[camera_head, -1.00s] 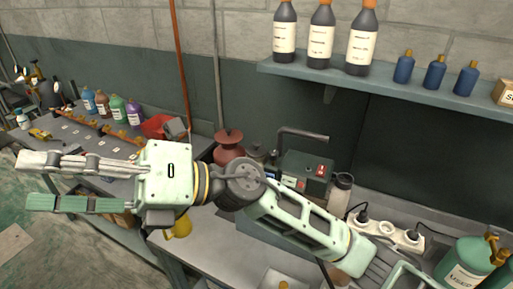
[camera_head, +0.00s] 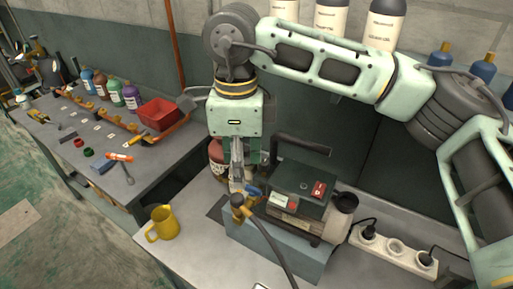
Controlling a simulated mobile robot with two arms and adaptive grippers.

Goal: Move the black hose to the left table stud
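The black hose (camera_head: 275,239) runs from a brass-coloured end fitting (camera_head: 238,201) and curves down to the bottom edge of the picture. The fitting is at the front left of the grey machine, close to a blue handle (camera_head: 253,191). My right gripper (camera_head: 239,183), on the arm coming in from the right, points down just above the fitting. Its fingers are seen nearly edge-on, so I cannot tell whether they touch or hold it. I cannot make out the left table stud. My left gripper is not in view.
The grey machine (camera_head: 280,252) stands on the bench, with a yellow jug (camera_head: 162,224) to its left and a power strip (camera_head: 394,249) to its right. A side table at left holds bottles, a red bin (camera_head: 160,114) and tools. Bottles stand on the shelf above.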

